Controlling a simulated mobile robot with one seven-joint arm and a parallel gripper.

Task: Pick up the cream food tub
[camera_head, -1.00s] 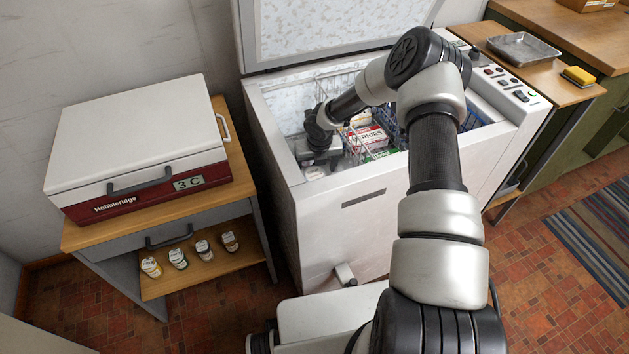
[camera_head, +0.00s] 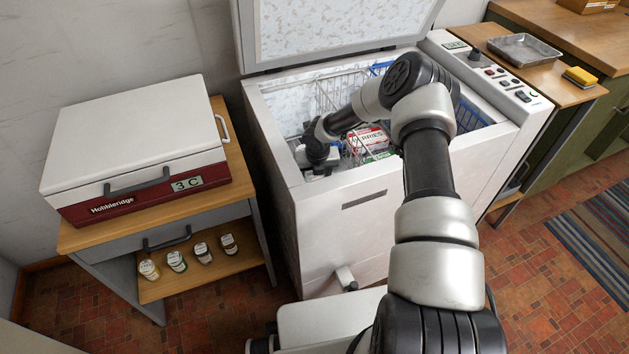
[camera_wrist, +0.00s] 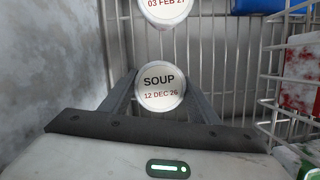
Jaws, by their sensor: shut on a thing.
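The cream food tub (camera_wrist: 160,91) has a round pale lid marked SOUP and 12 DEC 26. In the wrist view it sits between the two fingers of my gripper (camera_wrist: 161,98), which are shut on its sides. Its lower part is hidden below the lid, and I cannot tell whether it rests on the floor of the chest freezer (camera_head: 345,215). In the head view my gripper (camera_head: 318,166) is down inside the freezer's left end, and the tub is not clear there.
A second round tub (camera_wrist: 166,10), marked 03 FEB 27, stands just beyond. Wire basket walls (camera_wrist: 272,75) run close by on the right. A red and white berries box (camera_head: 367,139) lies right of my gripper. The freezer lid (camera_head: 330,30) is open.

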